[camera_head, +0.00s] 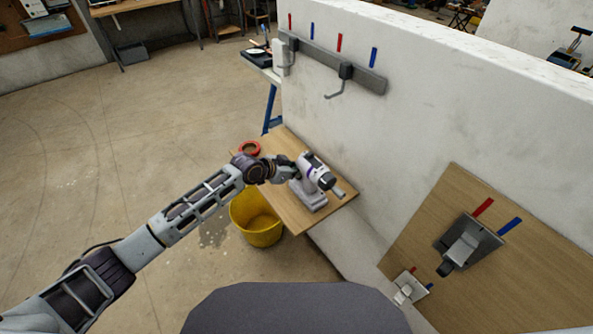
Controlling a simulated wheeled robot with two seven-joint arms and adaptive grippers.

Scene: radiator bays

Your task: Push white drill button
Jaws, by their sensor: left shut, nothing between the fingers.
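The white drill (313,180) stands upright on a small wooden shelf (337,207) against the white wall, its chuck toward the lower right. My left arm comes in from the left, and my left gripper (287,172) is at the drill's rear left side, close to its handle. The gripper is shut with nothing between its fingers. Whether its tips touch the drill cannot be told at this size. The drill's button is too small or hidden behind the gripper. My right gripper is not in view.
A yellow bucket (257,222) stands on the floor below the shelf. A red round object (249,148) is at the shelf's back left. A wall rail with hooks (333,66) is above. A wooden panel with metal fittings (490,255) is at the right. The floor at left is open.

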